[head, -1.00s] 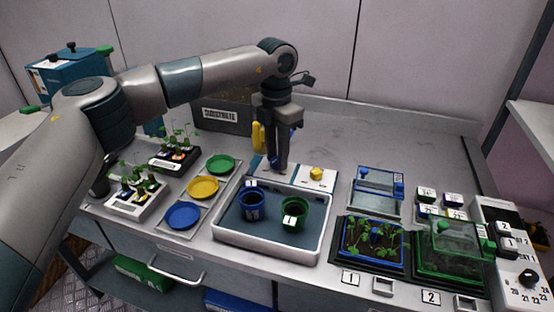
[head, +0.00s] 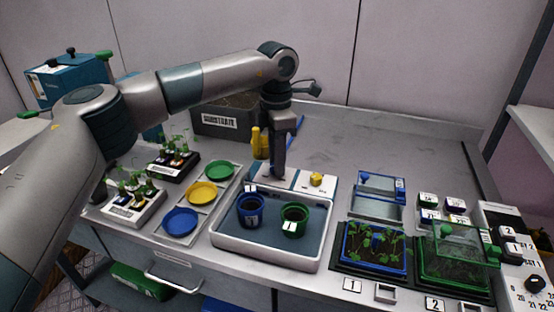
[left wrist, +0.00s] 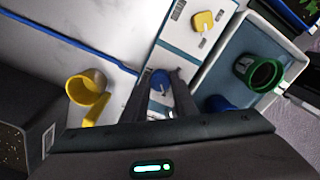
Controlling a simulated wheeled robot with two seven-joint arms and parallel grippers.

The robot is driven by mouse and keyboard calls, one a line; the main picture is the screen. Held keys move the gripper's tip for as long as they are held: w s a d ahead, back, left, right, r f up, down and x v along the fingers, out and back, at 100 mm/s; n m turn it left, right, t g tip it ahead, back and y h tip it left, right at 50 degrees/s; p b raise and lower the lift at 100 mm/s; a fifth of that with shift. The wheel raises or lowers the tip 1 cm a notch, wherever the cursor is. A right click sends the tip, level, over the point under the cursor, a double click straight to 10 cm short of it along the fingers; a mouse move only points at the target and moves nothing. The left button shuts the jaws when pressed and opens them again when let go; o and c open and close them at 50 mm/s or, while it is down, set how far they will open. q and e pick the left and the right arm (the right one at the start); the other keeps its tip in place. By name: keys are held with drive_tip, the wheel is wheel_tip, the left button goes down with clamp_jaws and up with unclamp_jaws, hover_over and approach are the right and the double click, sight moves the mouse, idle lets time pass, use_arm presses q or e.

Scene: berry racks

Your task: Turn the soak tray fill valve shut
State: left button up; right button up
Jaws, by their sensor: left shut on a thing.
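The soak tray (head: 268,259) is a white-rimmed basin with a dark blue floor. A white valve panel (head: 299,179) runs along its back edge, with a yellow knob (head: 316,179) on its right part. The panel (left wrist: 183,50) and yellow knob (left wrist: 203,21) also show in the left wrist view. A blue knob (left wrist: 160,80) sits on the panel between the fingertips of my left gripper (left wrist: 161,84), which is shut on it. In the head view my left gripper (head: 278,174) points down at the panel and hides the blue knob. My right gripper is not in view.
A blue pot (head: 250,211) and a green pot (head: 294,219) stand in the tray. A yellow jug (head: 257,141) and substrate box (head: 228,119) stand behind. Coloured saucers (head: 202,192) lie left; planted trays (head: 374,250) stand right. The back right counter is clear.

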use_arm(q)
drive_tip(key=o, duration=1)
drive_tip(key=shift+o, duration=0.2)
drive_tip(key=shift+r, duration=0.45)
wheel_tip(320, 180, up, 17)
drive_tip(key=b, duration=0.1)
drive_tip(key=shift+w+f, duration=0.2)
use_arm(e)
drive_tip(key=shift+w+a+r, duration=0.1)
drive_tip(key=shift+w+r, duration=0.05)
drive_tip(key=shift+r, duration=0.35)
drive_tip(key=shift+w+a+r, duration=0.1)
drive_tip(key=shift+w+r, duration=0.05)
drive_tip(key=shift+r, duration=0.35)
